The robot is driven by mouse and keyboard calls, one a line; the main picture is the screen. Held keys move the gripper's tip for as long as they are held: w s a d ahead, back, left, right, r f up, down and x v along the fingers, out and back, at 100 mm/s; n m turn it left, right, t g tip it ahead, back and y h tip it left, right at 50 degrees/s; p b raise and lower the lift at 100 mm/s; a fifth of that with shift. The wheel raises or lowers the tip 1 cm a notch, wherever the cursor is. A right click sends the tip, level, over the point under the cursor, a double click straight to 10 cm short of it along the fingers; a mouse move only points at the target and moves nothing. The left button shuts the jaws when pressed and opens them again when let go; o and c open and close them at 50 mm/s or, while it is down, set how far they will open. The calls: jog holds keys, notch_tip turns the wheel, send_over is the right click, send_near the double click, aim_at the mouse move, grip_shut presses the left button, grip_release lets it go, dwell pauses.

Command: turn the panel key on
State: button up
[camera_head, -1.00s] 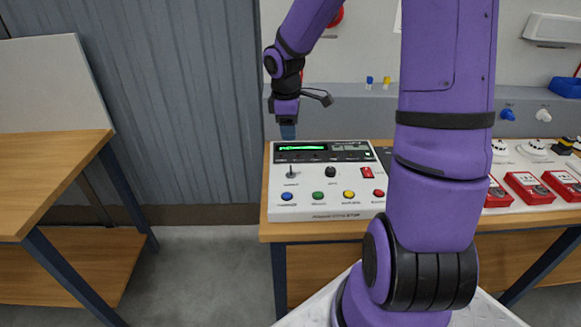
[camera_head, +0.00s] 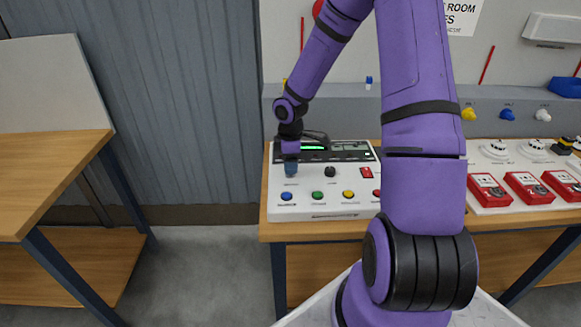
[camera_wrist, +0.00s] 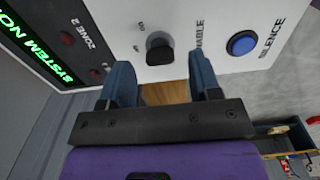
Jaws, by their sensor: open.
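The white control panel (camera_head: 322,206) sits on the bench in the head view. Its dark panel key (camera_wrist: 158,50) shows in the wrist view as a rounded black piece on the white face, with small position marks beside it. My gripper (camera_head: 291,168) is over the panel's left part, pointing down, and hides the key in the head view. In the wrist view my gripper (camera_wrist: 164,72) is open, its two blue fingers apart, with the key just beyond and between the tips. I cannot tell whether either finger touches it.
The blue button (camera_wrist: 242,43) is close to the right finger in the wrist view. A black knob (camera_head: 330,172) and a red switch (camera_head: 366,172) are right of my gripper. Red boxes (camera_head: 488,190) stand farther right on the bench. A wooden table (camera_head: 50,170) is left.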

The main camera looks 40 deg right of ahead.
jog(key=shift+f, duration=1.05)
jog(key=c, duration=0.9)
jog(key=shift+m, duration=0.4)
jog(key=m, duration=0.5)
jog(key=shift+m, duration=0.3)
jog(key=m, duration=0.5)
jog(key=shift+m, duration=0.4)
